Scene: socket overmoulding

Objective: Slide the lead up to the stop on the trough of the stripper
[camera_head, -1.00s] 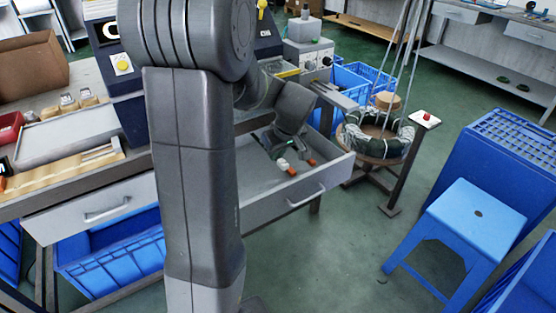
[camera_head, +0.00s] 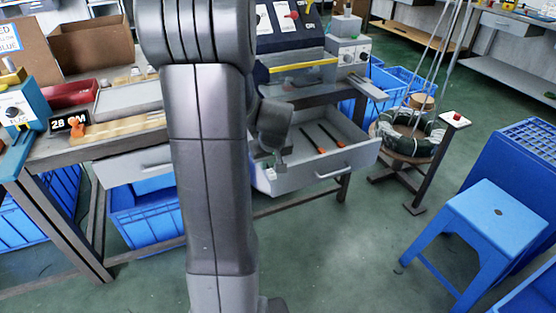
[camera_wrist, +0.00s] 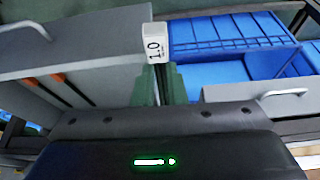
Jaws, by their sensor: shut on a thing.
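My gripper (camera_head: 268,168) is low beside my arm, by the left front corner of the open drawer (camera_head: 325,172). In the wrist view my gripper (camera_wrist: 160,84) is shut on a small white block (camera_wrist: 153,42) with dark characters on it, which sticks out past the fingertips. The block shows as a small white spot in the head view (camera_head: 270,174). No cable is clearly visible on it, so I cannot tell whether it is the lead. A pale grey box with knobs (camera_head: 349,54) and a plate (camera_head: 365,88) in front may be the stripper and its trough; a stop is not discernible.
Two orange-handled tools (camera_head: 338,143) lie in the drawer. A dark machine with a yellow bar (camera_head: 302,68) stands on the bench behind. Blue crates (camera_head: 146,215) sit below. A coil on a round stand (camera_head: 408,145) and a blue stool (camera_head: 500,215) are at right. The floor in front is clear.

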